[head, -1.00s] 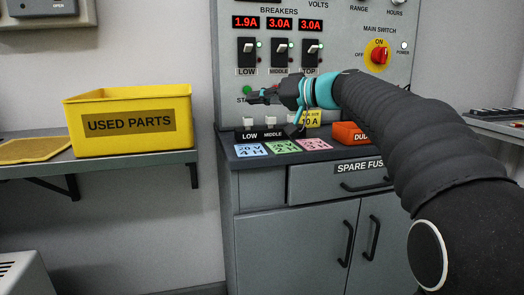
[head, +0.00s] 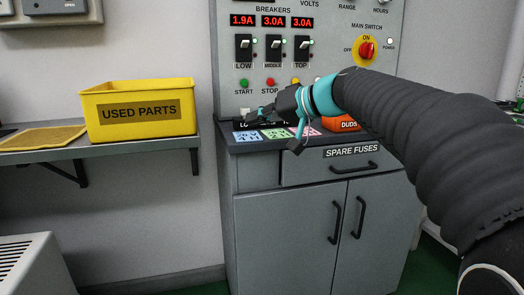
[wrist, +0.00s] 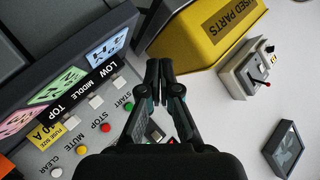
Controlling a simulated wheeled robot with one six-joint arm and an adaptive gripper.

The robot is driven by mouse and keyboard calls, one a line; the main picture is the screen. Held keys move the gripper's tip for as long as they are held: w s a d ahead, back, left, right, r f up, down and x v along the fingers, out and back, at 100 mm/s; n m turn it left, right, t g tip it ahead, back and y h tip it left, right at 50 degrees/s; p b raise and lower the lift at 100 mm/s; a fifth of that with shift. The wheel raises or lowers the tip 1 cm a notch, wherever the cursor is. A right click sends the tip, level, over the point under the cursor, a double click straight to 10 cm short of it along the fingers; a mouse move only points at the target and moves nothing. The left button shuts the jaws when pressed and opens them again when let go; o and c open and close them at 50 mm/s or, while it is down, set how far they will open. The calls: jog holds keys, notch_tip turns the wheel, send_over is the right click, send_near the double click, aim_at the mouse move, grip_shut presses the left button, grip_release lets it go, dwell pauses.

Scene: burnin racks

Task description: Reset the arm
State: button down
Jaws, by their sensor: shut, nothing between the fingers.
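My gripper (head: 262,114) is shut and empty. In the head view it is held out over the front of the cabinet top, pointing left, with my arm reaching in from the right. In the wrist view my gripper (wrist: 159,70) shows its two fingers together, with nothing between them. The control panel (head: 228,60) stands behind it, with breakers labelled low, middle and top. The main switch (head: 367,50) is at on.
A yellow used parts bin (head: 140,142) stands on the shelf (head: 110,152) at left, beside a yellow mat (head: 40,138). An orange duds box (head: 342,124) sits behind my arm. Coloured cards (head: 275,133) lie on the cabinet top. A spare fuses drawer (head: 330,168) is shut below.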

jog(key=s+d+f+m+h, duration=0.1)
jog(key=s+d+f+h, duration=0.3)
jog(key=s+f, duration=0.4)
jog(key=s+d+f+m+g+h+p, duration=0.1)
jog(key=s+d+f+h, duration=0.3)
jog(key=s+d+f, duration=0.3)
jog(key=s+d+f+m+h+p, duration=0.1)
jog(key=s+d+f+h, duration=0.2)
jog(key=s+f, duration=0.7)
jog(key=s+d, duration=0.2)
jog(key=s, duration=0.3)
jog(key=shift+d+f+m+g+h, duration=0.3)
jog(key=shift+d+f+g+h, duration=0.1)
jog(key=shift+s, duration=0.1)
